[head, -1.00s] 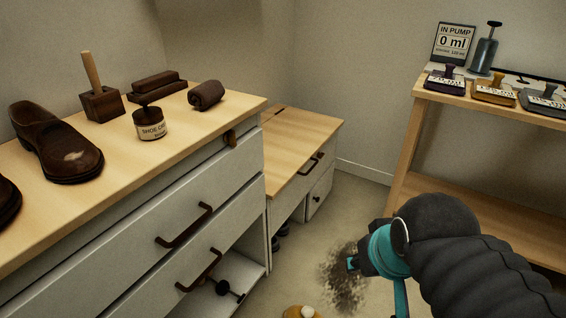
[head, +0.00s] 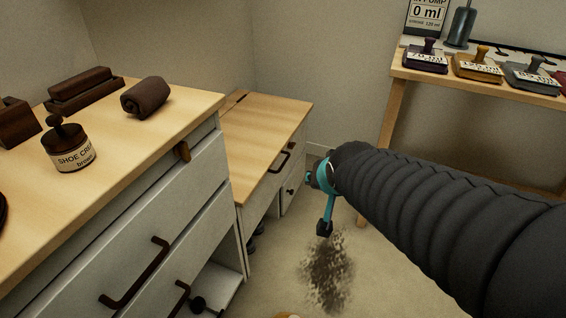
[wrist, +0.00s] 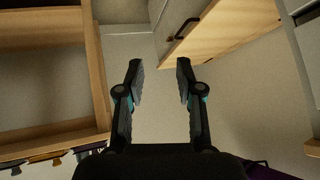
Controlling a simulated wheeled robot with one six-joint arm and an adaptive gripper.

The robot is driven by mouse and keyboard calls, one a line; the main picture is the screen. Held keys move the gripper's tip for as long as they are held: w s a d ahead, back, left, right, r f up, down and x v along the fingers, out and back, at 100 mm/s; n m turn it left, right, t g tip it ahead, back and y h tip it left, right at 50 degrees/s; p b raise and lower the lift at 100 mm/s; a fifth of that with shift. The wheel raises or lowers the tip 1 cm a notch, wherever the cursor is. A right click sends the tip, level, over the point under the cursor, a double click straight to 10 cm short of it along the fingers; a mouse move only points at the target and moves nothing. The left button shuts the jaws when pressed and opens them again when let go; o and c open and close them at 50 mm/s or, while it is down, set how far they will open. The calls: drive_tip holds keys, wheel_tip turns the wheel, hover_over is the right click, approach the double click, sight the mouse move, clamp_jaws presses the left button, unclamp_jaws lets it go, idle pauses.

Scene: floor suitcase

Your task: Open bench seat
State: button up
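The bench seat (head: 262,143) is a low unit with a light wooden lid, beyond the taller white cabinet in the head view. Its lid lies flat and closed. A dark handle (head: 279,162) sits on the lid's front edge; it also shows at the top of the wrist view (wrist: 187,28). My gripper (head: 322,205) is in front of the bench, to the right of the handle and apart from it. In the wrist view my gripper (wrist: 159,66) has its two fingers spread with nothing between them. My arm hides part of the right side.
The taller white cabinet (head: 170,215) with dark drawer handles stands at left, bearing a shoe cream jar (head: 70,146) and a rolled cloth (head: 146,97). A wooden table (head: 480,82) with labelled blocks stands at right. A dark smudge (head: 326,268) marks the open floor.

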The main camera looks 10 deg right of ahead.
drive_tip(key=w+d+f+m+t+b, duration=0.1)
drive_tip(key=w+f+m, duration=0.15)
drive_tip(key=w, duration=0.25)
drive_tip(key=w+f+m+t, duration=0.1)
drive_tip(key=w+f+t, duration=0.15)
drive_tip(key=w, duration=0.35)
drive_tip(key=m+t+y+b, duration=0.2)
drive_tip(key=m+t+y, duration=0.15)
drive_tip(key=m, duration=0.25)
approach(284, 163)
drive_tip(key=s, duration=0.2)
wheel_tip(284, 163, down, 4)
drive_tip(key=s+m+t, duration=0.2)
drive_tip(key=m+t, duration=0.1)
drive_tip(key=m, duration=0.1)
drive_tip(key=shift+t+y, duration=0.3)
drive_tip(key=shift+y, duration=0.15)
drive_tip(key=x, duration=1.4)
drive_tip(key=shift+d+f, duration=0.15)
drive_tip(key=shift+d, duration=0.25)
clamp_jaws()
